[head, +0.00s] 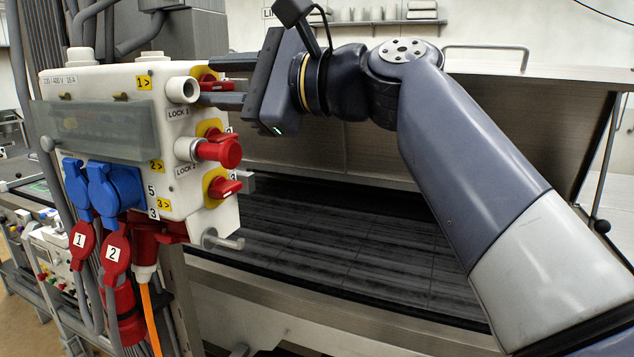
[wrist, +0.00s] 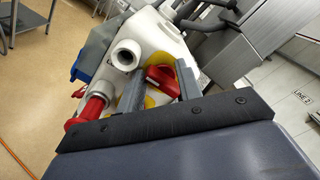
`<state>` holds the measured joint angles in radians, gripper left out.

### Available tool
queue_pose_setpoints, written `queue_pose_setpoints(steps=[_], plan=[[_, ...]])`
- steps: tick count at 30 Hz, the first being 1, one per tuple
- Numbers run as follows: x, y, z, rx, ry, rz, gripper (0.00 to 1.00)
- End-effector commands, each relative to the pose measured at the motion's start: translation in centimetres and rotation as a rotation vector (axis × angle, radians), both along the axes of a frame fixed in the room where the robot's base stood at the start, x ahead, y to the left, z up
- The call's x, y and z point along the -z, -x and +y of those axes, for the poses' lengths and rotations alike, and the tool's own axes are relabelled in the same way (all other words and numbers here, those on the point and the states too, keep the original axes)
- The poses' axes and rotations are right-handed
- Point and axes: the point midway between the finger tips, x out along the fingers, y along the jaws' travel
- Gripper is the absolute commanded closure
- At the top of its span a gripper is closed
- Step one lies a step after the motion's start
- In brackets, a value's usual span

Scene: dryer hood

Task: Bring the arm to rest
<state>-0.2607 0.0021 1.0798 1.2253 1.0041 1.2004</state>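My gripper (head: 220,82) is at the upper right side of the white control box (head: 100,95). Its two fingers are apart, so it is open; they also show in the wrist view (wrist: 160,83). The red rotary switch (head: 209,84) on a yellow plate, marked 1, lies between or just beyond the fingertips; it also shows in the wrist view (wrist: 164,79). I cannot tell whether a finger touches it. My arm reaches in from the right, bent over the dark slatted bed (head: 340,230).
Near the fingers are the white LOCK 1 cylinder (head: 183,89), the red piece on LOCK 2 (head: 222,150) and a lower red switch (head: 224,187). Blue sockets (head: 117,187) with red tags hang on the box front. A raised metal hood (head: 500,110) stands behind my arm.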

Motion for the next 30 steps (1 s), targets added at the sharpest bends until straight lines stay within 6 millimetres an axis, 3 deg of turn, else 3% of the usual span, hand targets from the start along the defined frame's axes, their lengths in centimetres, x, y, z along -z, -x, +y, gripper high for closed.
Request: queue_pose_setpoints(steps=[12,30], plan=[[-0.27,-0.11,-0.09,0.0,-0.078,0.182,0.66],[-1.12,0.65,-0.61,0.024,-0.052,0.119,0.66]])
